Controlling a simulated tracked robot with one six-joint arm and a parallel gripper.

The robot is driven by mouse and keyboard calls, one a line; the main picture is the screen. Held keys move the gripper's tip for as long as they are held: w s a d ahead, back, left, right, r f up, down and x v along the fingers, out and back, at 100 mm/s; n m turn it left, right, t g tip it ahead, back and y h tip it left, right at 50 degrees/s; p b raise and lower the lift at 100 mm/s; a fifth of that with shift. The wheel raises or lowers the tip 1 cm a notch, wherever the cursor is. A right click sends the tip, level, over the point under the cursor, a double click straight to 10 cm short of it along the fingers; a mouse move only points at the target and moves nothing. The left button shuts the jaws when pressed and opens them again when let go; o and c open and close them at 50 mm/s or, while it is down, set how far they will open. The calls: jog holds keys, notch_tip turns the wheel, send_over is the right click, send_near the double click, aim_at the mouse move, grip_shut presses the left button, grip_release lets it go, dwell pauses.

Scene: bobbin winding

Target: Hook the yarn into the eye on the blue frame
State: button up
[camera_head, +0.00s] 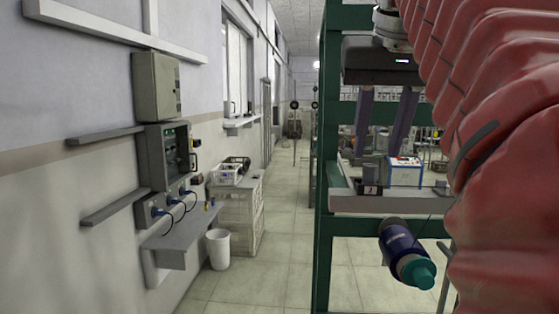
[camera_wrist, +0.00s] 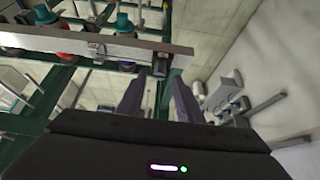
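My gripper (camera_head: 380,149) hangs fingers-down in the head view, its two dull purple fingers apart with nothing visible between them. In the wrist view its fingers (camera_wrist: 159,80) also stand apart. A dark blue yarn bobbin (camera_head: 401,240) with a teal end lies tilted below the grey rail (camera_head: 385,202), lower than the fingers. Several bobbins show along the rail (camera_wrist: 85,41) in the wrist view, left of the fingers. The frame (camera_head: 327,150) looks dark green, not blue. I cannot make out the eye or a loose yarn end clearly.
A white-and-blue control box (camera_head: 404,172) sits on the rail behind the fingers. My red-sleeved arm hides the right side. At left are wall-mounted electrical boxes (camera_head: 168,155), a white bin (camera_head: 218,249) and a crate stand (camera_head: 237,215). The aisle floor is clear.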

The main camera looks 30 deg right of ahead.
aim_at(372, 167)
jog(key=shift+x, duration=2.75)
jog(key=shift+c, duration=0.2)
grip_shut()
jog(key=shift+r, duration=2.25)
